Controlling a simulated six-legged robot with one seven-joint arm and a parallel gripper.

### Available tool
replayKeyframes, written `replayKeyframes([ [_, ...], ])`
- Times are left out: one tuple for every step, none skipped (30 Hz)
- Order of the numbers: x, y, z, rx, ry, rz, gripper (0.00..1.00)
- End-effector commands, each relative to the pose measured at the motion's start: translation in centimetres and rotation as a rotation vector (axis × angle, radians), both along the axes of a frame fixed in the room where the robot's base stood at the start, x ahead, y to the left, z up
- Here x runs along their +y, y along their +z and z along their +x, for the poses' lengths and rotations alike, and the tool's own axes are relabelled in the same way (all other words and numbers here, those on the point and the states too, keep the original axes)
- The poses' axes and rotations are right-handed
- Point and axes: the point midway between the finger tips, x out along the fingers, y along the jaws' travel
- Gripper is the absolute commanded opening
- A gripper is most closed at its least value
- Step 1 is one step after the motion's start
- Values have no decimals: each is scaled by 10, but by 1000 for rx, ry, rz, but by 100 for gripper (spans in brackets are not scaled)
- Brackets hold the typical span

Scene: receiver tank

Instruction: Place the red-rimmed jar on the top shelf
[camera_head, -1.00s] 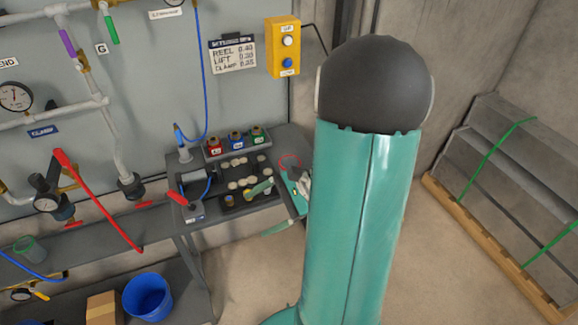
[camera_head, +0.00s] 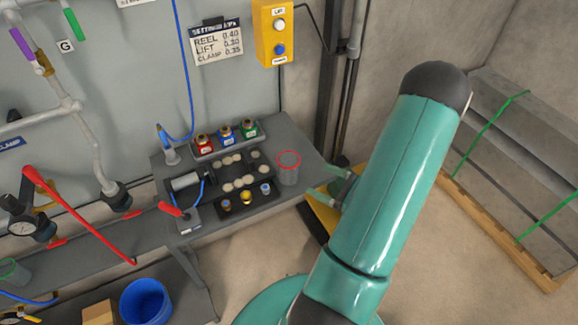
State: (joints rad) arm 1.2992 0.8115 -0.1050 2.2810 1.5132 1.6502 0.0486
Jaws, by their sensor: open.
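The red-rimmed jar (camera_head: 289,175), clear with a thin red rim, stands upright on the right end of the grey bench top (camera_head: 272,135). My gripper (camera_head: 322,181) is just right of the jar, with its pale green fingers apart and pointing left toward it. A gap shows between the fingertips and the jar, and nothing is between the fingers. My teal arm hides part of the floor and wall on the right. A lower shelf (camera_head: 185,290) shows under the bench top; I cannot tell which surface is the top shelf.
A red-handled lever (camera_head: 175,210) is further left. A blue bucket (camera_head: 146,302) is below. A yellow button box (camera_head: 275,32) hangs on the wall.

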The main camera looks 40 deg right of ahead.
Motion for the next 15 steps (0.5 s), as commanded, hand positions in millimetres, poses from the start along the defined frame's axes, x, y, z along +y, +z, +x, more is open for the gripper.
replayKeyframes([
  [3,0,5,-2,4,1,83],
  [4,1,9,-2,5,1,83],
  [7,1,15,-1,8,0,83],
  [9,1,20,-1,8,0,83],
  [11,1,26,-1,8,-1,83],
  [13,1,33,-1,9,-1,83],
  [14,1,39,-1,9,-2,83],
  [16,1,44,-1,9,-1,83],
  [18,1,51,0,8,-1,83],
  [20,1,56,-1,9,-2,83],
  [21,1,60,-1,8,-2,83],
  [22,1,65,-1,7,-2,83],
  [23,1,69,-1,7,-2,83],
  [23,1,71,-1,6,-2,83],
  [24,1,74,1,5,-1,83],
])
